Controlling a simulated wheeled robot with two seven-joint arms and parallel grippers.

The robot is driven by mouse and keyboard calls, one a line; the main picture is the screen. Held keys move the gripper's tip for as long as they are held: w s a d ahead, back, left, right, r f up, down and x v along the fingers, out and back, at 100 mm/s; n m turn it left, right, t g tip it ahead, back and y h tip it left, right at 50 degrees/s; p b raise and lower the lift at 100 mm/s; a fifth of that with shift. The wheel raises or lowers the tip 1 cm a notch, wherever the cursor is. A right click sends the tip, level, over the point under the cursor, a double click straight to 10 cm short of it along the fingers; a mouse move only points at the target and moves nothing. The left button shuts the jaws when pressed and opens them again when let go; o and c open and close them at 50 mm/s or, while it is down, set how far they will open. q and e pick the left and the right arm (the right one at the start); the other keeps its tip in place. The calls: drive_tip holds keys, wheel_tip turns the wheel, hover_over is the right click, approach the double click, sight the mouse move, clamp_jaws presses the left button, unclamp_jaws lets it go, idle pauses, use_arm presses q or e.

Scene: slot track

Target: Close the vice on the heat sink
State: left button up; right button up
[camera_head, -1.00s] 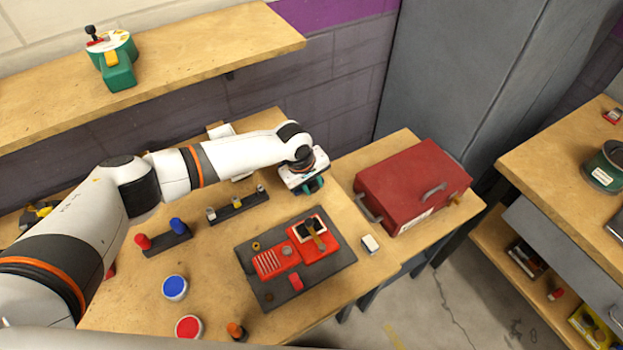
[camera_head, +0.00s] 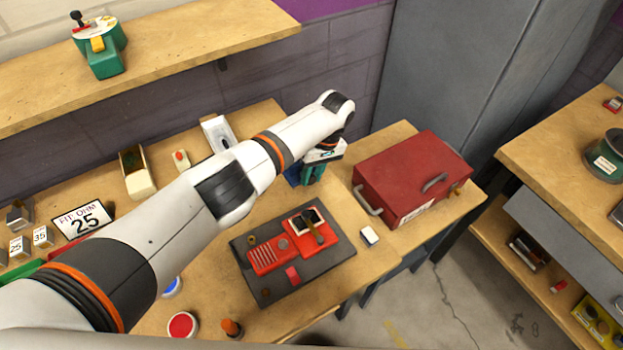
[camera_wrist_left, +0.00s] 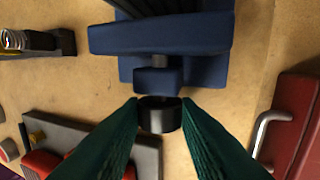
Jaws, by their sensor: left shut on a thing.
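The blue vice (camera_wrist_left: 160,35) lies at the top of the left wrist view. In the head view only a blue bit of it (camera_head: 293,174) shows beside my gripper. A black finned piece, apparently the heat sink (camera_wrist_left: 168,6), shows at the top edge between the vice's blue parts, cut off by the frame. The vice's black knob (camera_wrist_left: 159,114) sits at the near end of its screw. My left gripper (camera_wrist_left: 161,118) is shut on the knob, one dark green finger on each side. It also shows in the head view (camera_head: 312,174). My right gripper is not in view.
A red toolbox (camera_head: 412,178) stands right of the vice. A dark mat with red parts (camera_head: 335,262) lies in front. My left arm crosses the bench and hides part of it. Small boxes and number cards (camera_head: 83,218) lie at left.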

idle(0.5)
use_arm(q)
drive_tip(key=o, duration=1)
drive_tip(key=shift+c, duration=0.2)
drive_tip(key=b+v, duration=0.1)
drive_tip(key=v, duration=1.1)
drive_tip(key=shift+d+b, duration=0.15)
drive_tip(key=shift+b, duration=0.2)
drive_tip(key=shift+w, duration=0.1)
